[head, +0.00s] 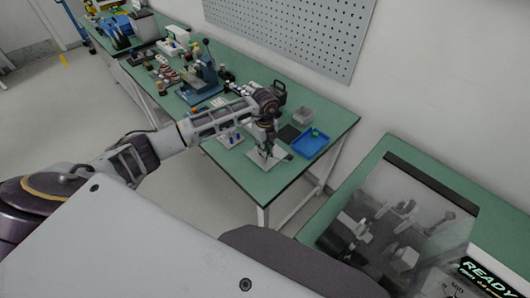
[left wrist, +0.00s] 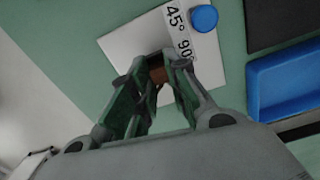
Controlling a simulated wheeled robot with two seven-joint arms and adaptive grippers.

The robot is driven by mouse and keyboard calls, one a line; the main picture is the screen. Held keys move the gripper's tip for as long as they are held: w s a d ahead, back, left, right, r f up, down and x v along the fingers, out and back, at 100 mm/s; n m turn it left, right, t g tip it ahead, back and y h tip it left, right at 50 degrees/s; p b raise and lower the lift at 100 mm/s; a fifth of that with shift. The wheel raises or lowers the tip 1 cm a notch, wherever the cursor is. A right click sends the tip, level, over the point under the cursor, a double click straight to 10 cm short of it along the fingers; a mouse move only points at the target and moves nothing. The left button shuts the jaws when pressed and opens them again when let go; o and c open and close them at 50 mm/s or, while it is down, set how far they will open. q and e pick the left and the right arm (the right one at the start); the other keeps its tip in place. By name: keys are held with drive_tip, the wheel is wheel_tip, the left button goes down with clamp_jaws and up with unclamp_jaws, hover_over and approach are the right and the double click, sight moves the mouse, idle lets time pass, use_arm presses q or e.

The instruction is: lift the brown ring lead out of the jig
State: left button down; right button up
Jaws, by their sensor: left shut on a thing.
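My left gripper (head: 266,151) reaches over the green bench, above a white sheet (head: 249,172). In the left wrist view the fingers (left wrist: 156,70) are closed around a small brown piece (left wrist: 158,76), which looks like the brown ring lead. Only a little of it shows between the fingertips; the rest is hidden. The white sheet (left wrist: 122,44) lies beneath, with a strip marked 45° and 90°. A white block (head: 228,140) with small coloured parts stands left of the gripper; I cannot tell whether it is the jig. My right gripper is not in view.
A dark pad (head: 288,133) and grey box (head: 303,116) are close. A blue press (head: 203,79) stands further left.

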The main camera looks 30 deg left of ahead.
use_arm(q)
drive_tip(key=shift+r, duration=0.2)
drive_tip(key=shift+r+p, duration=0.8)
drive_tip(key=shift+r, duration=0.2)
